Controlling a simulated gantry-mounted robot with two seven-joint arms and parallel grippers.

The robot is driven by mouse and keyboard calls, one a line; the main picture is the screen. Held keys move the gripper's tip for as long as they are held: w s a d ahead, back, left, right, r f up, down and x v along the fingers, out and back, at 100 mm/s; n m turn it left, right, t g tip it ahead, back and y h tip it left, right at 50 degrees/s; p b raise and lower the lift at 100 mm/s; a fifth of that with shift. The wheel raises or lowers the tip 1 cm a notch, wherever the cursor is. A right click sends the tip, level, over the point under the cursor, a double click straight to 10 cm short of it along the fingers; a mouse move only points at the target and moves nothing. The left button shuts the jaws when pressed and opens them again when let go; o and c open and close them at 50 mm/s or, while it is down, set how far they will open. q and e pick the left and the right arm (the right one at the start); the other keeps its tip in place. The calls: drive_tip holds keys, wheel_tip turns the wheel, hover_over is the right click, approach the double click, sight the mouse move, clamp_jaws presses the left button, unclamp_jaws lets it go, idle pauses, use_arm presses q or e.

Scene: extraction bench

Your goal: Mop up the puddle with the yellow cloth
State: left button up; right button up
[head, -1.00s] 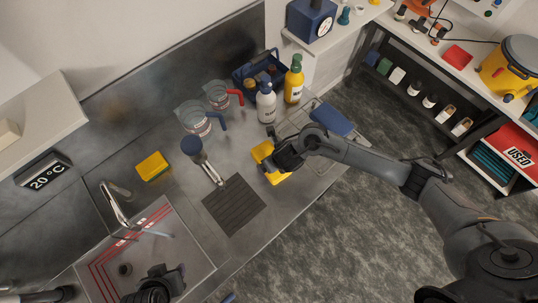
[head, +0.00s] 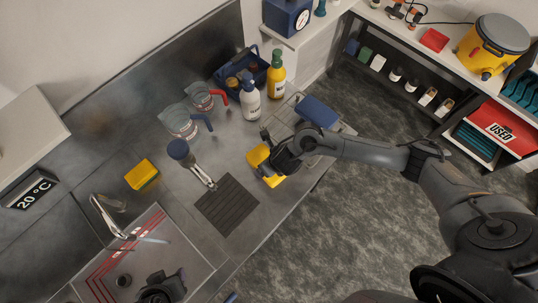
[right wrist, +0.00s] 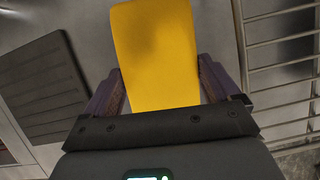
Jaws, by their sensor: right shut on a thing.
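The yellow cloth (head: 256,156) lies at the right part of the steel bench, partly hidden under my right gripper (head: 273,168). In the right wrist view the cloth (right wrist: 155,45) is a flat yellow piece between the two fingers of my right gripper (right wrist: 162,88), which is shut on it. I cannot make out the puddle in either view; the cloth and gripper may cover it. My left gripper (head: 165,290) shows only in part at the bottom edge, over the sink, and its jaws cannot be read.
A dark ribbed mat (head: 227,205) lies left of the cloth, and a wire rack (head: 325,140) with a blue item (head: 316,111) lies right. Behind stand a white spray bottle (head: 250,101), a yellow bottle (head: 276,75) and jugs (head: 181,122).

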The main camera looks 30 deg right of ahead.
sight(253, 151)
drive_tip(key=shift+w+a+r, duration=0.1)
drive_tip(key=shift+w+a, duration=0.1)
drive_tip(key=shift+w, duration=0.6)
drive_tip(key=shift+w+a, duration=0.2)
drive_tip(key=shift+w, duration=0.55)
drive_tip(key=shift+w+a+b, duration=0.15)
drive_tip(key=shift+w+b, duration=0.15)
drive_tip(key=shift+w, duration=0.25)
drive_tip(key=shift+w+a+b, duration=0.15)
drive_tip(key=shift+w+b, duration=0.1)
drive_tip(key=shift+w, duration=0.3)
drive_tip(key=shift+w+a+b, duration=0.2)
drive_tip(key=shift+w+b, duration=0.1)
drive_tip(key=shift+w, duration=0.55)
drive_tip(key=shift+w+a+b, duration=0.2)
drive_tip(key=shift+w+b, duration=0.05)
drive_tip(key=shift+w, duration=0.45)
drive_tip(key=shift+w+a+b, duration=0.15)
drive_tip(key=shift+w+b, duration=0.05)
drive_tip(key=shift+w, duration=0.45)
wheel_tip(253, 151, up, 5)
drive_tip(key=p, duration=0.4)
drive_tip(key=shift+p, duration=0.3)
drive_tip(key=shift+r+p, duration=0.4)
